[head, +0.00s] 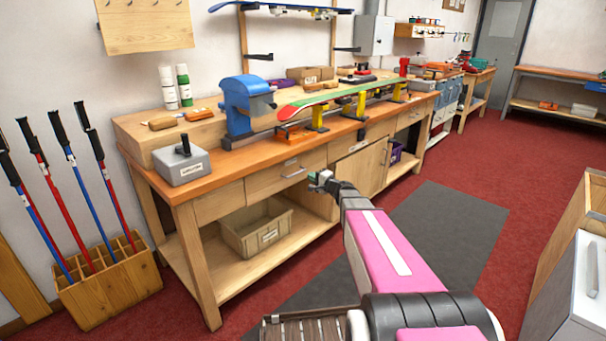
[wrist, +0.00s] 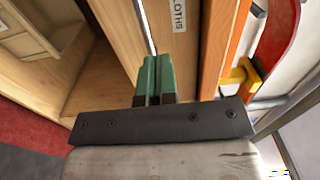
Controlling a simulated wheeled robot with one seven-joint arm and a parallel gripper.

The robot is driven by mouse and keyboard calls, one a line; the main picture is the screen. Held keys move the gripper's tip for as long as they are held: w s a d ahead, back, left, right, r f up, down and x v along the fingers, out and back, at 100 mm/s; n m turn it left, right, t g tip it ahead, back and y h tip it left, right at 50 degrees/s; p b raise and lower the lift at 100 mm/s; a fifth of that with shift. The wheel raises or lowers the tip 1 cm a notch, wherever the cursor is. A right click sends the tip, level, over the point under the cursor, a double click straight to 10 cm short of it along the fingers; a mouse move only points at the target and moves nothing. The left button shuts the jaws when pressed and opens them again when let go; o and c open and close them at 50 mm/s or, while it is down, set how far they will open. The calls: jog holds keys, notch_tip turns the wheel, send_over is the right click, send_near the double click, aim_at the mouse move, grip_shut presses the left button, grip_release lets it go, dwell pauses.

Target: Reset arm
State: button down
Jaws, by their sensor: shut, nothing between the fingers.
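My gripper (head: 318,180) is in front of the workbench in the head view, beside the drawer front and below the bench top's front edge. Its two green fingers (wrist: 154,80) show in the wrist view. They are together, with nothing between them. My pink arm reaches forward from the bottom of the head view. The wrist view shows wooden bench fronts close by and a label ending in "OTHS" (wrist: 178,15).
The workbench (head: 240,160) carries a blue machine (head: 238,105), a green and red ski (head: 325,97) and a grey box (head: 182,165). A bin (head: 258,240) sits on its lower shelf. Ski poles stand in a wooden rack (head: 110,290) at left. A dark mat (head: 450,215) covers clear floor at right.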

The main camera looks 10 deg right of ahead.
jog(key=s+a+f+n+g+h, duration=0.1)
jog(key=s+a+f+n+g, duration=0.25)
jog(key=s, duration=0.55)
jog(key=s+a+f+n+g+h, duration=0.1)
jog(key=s+a+f+n+g, duration=0.1)
jog(key=s+f+n+g, duration=0.45)
jog(key=s+d+f+g+h, duration=0.1)
jog(key=s+d+g+h, duration=0.1)
jog(key=s, duration=0.6)
jog(key=s+d+f+g+h, duration=0.1)
jog(key=s+d+g+h, duration=0.1)
jog(key=s+d+h, duration=0.2)
jog(key=shift+s+d+f+h, duration=0.15)
jog(key=shift+s+d+h, duration=0.1)
jog(key=shift+s+h, duration=1.6)
jog(key=shift+s+y, duration=0.3)
jog(key=shift+y, duration=0.05)
